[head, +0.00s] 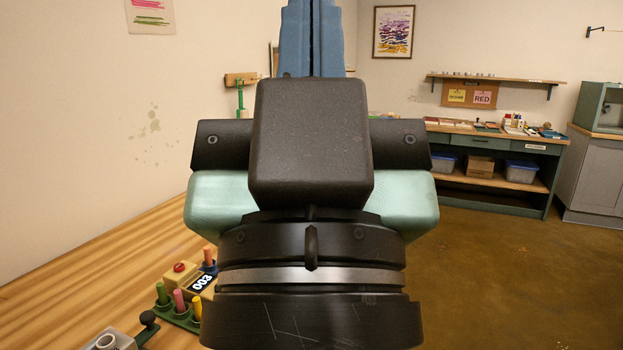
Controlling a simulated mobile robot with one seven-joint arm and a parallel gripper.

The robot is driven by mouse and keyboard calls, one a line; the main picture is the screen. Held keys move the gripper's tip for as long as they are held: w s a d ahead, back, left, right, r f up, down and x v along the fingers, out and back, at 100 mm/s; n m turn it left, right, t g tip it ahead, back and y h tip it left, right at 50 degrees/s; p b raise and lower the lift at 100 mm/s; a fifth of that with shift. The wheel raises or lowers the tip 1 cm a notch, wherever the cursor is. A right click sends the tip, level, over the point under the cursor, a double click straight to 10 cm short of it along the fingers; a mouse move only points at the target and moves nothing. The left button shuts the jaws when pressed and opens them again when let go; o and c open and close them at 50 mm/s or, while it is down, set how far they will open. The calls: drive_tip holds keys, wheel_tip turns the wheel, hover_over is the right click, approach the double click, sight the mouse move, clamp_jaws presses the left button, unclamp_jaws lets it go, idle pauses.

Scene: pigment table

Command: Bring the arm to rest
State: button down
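My arm's end fills the middle of the head view, seen close up from behind. My gripper (311,145) shows as a black housing, with dark side pieces and pale green parts to its left and right. A black wrist with a silver ring is below it. The fingertips cannot be made out, so I cannot tell whether they are open or shut, or whether anything is between them. A wooden table (60,272) lies to the left of and below the arm.
On the table near the arm stand a green holder with coloured sticks (180,318), a tan box with a red button (180,272), a 003 label (202,283) and a grey fixture (108,341). A workbench (490,143) and grey cabinet (597,175) stand far right. Open floor (510,270) lies right.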

wheel_tip(320, 180, up, 15)
drive_tip(key=p, duration=1.2)
